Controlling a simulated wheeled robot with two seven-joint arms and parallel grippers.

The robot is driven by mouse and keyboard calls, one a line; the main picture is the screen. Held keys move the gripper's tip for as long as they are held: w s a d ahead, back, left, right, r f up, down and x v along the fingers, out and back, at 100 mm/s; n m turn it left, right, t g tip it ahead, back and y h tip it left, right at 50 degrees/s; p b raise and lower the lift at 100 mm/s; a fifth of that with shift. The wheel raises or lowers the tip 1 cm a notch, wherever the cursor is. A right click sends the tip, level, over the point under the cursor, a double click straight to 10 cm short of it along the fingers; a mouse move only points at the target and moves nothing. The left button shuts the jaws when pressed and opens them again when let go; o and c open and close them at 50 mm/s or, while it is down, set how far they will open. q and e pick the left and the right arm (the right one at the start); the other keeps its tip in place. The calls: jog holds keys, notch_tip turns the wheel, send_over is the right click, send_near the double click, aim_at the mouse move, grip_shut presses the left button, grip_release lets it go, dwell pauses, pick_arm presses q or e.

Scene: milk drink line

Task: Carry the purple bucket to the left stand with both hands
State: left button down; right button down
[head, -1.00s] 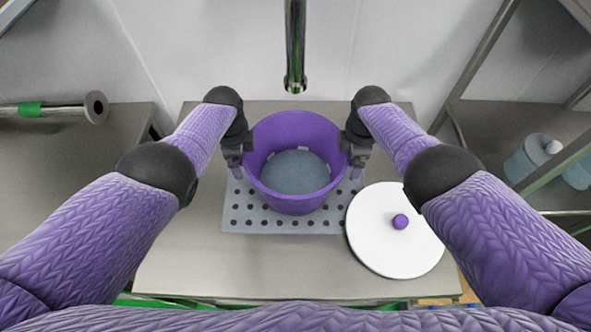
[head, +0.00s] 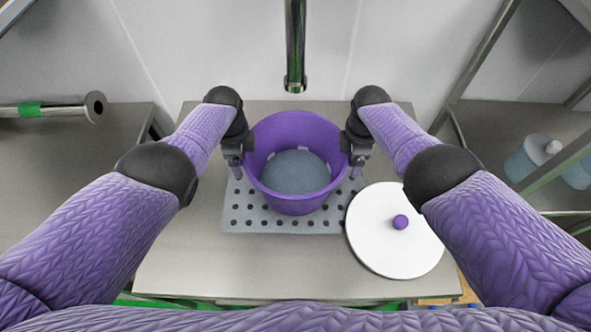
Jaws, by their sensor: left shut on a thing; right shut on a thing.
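The purple bucket (head: 297,205) is in the middle of the head view, upright, with a blue-grey surface inside it. It is over a grey perforated plate (head: 240,222) on the middle table; I cannot tell whether it touches the plate. My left gripper (head: 236,166) is shut on the bucket's left side. My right gripper (head: 356,166) is shut on its right side. The left stand (head: 60,190) seems to be the grey surface at the far left, partly hidden by my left arm.
A white lid with a purple knob (head: 380,240) lies right of the plate. A metal spout (head: 295,60) hangs behind the bucket. A pipe with a green band (head: 60,108) juts over the left surface. A right shelf holds a blue container (head: 540,155). A gap separates the tables.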

pick_arm(q)
jog(key=shift+r, duration=0.1)
